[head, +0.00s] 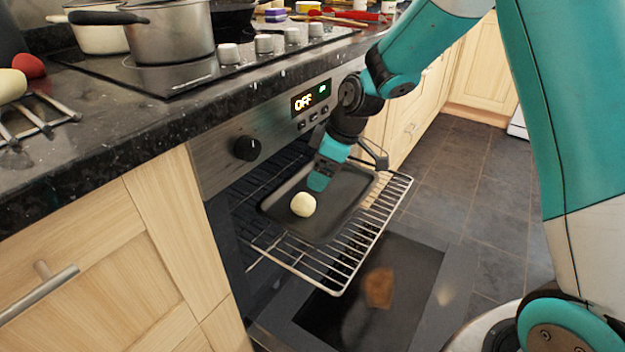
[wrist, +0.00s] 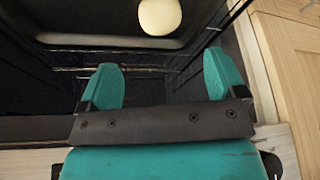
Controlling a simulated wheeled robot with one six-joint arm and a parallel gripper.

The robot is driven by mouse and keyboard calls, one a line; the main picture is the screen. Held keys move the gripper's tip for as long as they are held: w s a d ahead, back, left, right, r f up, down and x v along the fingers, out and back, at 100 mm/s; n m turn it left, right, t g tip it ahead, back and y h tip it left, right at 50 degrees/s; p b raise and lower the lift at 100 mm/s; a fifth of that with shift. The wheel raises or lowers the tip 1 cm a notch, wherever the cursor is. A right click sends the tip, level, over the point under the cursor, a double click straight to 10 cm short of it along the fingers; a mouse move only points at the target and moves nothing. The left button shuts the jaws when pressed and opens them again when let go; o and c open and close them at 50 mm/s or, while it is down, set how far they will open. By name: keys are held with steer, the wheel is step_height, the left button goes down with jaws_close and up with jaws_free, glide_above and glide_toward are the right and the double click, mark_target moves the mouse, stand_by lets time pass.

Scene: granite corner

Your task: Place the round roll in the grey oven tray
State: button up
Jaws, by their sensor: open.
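The round roll (head: 303,204) is pale and cream-coloured. It rests in the grey oven tray (head: 335,222), towards the tray's left side in the head view. The tray lies on a wire rack pulled out of the oven. My gripper (head: 318,181) is above the tray, close to the roll and apart from it. In the wrist view the roll (wrist: 160,16) shows at the top edge, on the dark tray (wrist: 85,25), beyond the fingertips. My gripper (wrist: 168,75) is open there, with nothing between its two teal fingers.
The wire rack (head: 357,245) sticks out of the oven over the lowered oven door (head: 400,290). The oven front with its knob (head: 247,148) is just above. The granite counter (head: 110,120) carries a hob with pots (head: 172,35). Floor is free at the right.

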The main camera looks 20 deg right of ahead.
steer(key=s+a+r+m+g, duration=0.1)
steer(key=s+a+r, duration=0.2)
steer(key=s+r, duration=0.3)
steer(key=s+a+r+m, duration=0.1)
steer(key=s+a+r, duration=0.2)
steer(key=s+r, duration=0.35)
steer(key=s+r+m+g, duration=0.1)
steer(key=s+m, duration=0.1)
steer(key=s, duration=1.4)
steer(key=shift+s+a+m, duration=0.3)
steer(key=shift+s+a, duration=0.05)
steer(key=shift+a, duration=0.05)
